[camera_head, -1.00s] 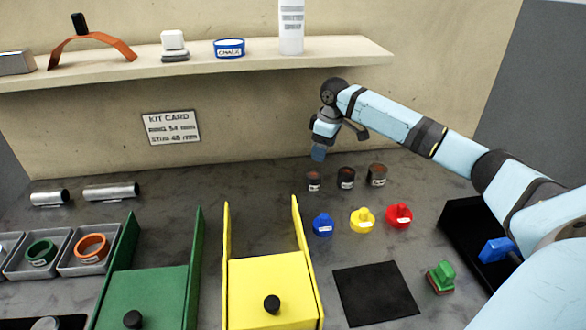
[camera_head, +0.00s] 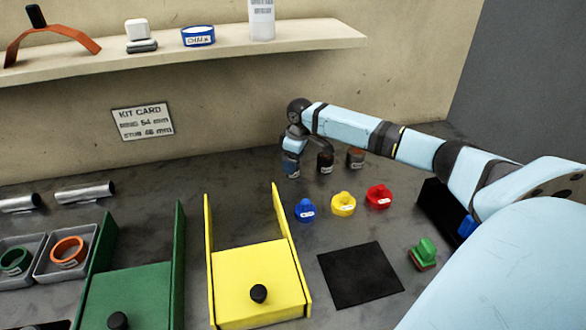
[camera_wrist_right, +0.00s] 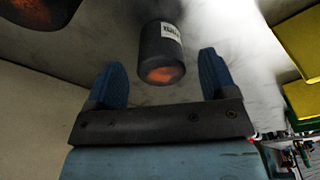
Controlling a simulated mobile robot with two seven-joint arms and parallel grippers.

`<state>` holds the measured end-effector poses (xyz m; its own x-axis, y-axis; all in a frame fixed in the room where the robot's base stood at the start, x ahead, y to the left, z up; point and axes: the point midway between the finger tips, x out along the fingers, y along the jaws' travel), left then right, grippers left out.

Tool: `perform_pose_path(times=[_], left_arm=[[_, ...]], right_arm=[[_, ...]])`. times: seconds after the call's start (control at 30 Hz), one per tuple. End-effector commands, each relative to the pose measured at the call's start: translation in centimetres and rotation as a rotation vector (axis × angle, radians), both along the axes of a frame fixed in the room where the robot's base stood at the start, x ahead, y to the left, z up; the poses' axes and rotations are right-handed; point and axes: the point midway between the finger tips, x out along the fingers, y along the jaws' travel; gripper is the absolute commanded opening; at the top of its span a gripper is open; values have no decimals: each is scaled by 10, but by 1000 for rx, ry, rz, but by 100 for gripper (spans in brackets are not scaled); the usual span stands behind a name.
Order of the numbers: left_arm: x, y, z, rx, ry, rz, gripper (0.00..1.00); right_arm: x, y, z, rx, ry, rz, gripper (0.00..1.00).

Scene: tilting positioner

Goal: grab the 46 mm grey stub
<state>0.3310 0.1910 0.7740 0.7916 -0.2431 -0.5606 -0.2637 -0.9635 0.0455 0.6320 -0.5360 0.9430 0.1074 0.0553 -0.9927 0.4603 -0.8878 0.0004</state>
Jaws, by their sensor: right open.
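Three dark grey stubs with rusty orange ends stand in a row at the back of the bench: the left stub (camera_head: 291,172), the middle stub (camera_head: 325,163) and the right stub (camera_head: 356,158). Their size labels are too small to read. My right gripper (camera_head: 291,158) is open, pointing down at the left stub and partly hiding it. In the right wrist view one labelled stub (camera_wrist_right: 162,52) lies between and just beyond the open blue fingers (camera_wrist_right: 161,75). Another stub (camera_wrist_right: 40,10) shows at the upper left. My left gripper is out of view.
The kit card (camera_head: 143,121) on the wall reads ring 54 mm, stub 46 mm. Blue (camera_head: 305,210), yellow (camera_head: 343,204) and red (camera_head: 379,196) knobbed pieces stand in front of the stubs. A shelf (camera_head: 200,58) overhangs behind.

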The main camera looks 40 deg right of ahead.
Motion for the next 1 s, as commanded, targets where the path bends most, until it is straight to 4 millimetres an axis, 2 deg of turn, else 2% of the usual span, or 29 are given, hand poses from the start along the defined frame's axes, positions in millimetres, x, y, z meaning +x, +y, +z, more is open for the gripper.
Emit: perform_pose_path(times=[0.1,0.2,0.43,0.73,1.0], left_arm=[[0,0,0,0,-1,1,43],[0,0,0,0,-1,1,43],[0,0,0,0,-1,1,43],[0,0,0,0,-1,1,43],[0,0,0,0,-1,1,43]], right_arm=[[1,3,-20,1,3,0,78],[2,3,-30,0,1,0,78],[2,3,-32,-1,-1,1,78],[2,3,-32,-1,0,0,9],[3,3,-28,-1,-3,0,8]])
